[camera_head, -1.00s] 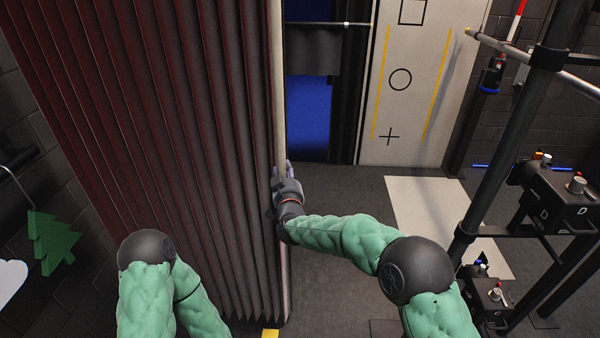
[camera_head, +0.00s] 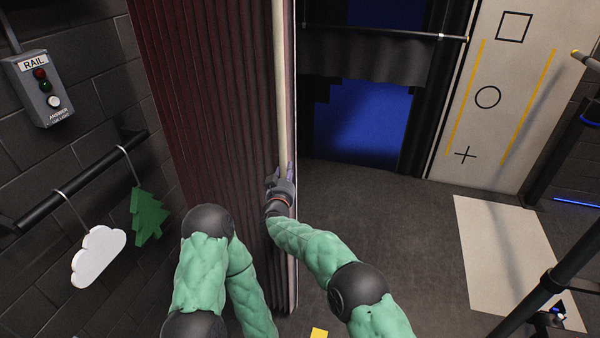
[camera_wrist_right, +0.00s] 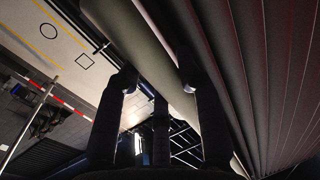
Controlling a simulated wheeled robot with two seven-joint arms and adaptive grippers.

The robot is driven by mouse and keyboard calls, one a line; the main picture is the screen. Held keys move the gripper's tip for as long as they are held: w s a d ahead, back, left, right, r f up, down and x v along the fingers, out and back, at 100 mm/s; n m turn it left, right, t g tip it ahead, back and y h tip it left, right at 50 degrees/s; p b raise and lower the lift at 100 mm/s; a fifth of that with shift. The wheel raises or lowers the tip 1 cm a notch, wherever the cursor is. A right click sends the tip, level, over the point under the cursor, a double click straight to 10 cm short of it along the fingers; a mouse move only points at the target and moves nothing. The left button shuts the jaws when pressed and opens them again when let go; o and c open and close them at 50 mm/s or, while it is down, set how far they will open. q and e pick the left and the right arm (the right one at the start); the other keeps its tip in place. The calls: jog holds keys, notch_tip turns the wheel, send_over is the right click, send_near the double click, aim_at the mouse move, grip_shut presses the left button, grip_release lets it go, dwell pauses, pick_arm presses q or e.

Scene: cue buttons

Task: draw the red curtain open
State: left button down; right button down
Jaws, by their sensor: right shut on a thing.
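The red curtain (camera_head: 205,90) hangs in dark red pleats, bunched into a narrow stack left of centre in the head view. A pale upright edge pole (camera_head: 281,80) runs down its right side. My right gripper (camera_head: 281,180) is shut on this edge pole at about mid-height. In the right wrist view, the pole (camera_wrist_right: 150,45) passes between the two fingers (camera_wrist_right: 157,78) and the curtain pleats (camera_wrist_right: 270,70) fill the right side. My left arm is bent in front of the curtain's lower part, and its gripper is out of sight.
A RAIL box (camera_head: 40,88) with lamps is on the left brick wall. A white cloud (camera_head: 98,256) and a green tree (camera_head: 148,215) hang from a rail there. Right of the curtain, the dark floor (camera_head: 380,230) is open toward a marked white panel (camera_head: 500,90).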

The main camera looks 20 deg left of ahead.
jog(key=shift+a+r+p, duration=0.1)
jog(key=shift+a+p, duration=1.2)
jog(key=shift+a, duration=3.2)
jog(key=c, duration=0.8)
grip_release()
notch_tip(320, 180, up, 10)
jog(key=shift+f, duration=0.1)
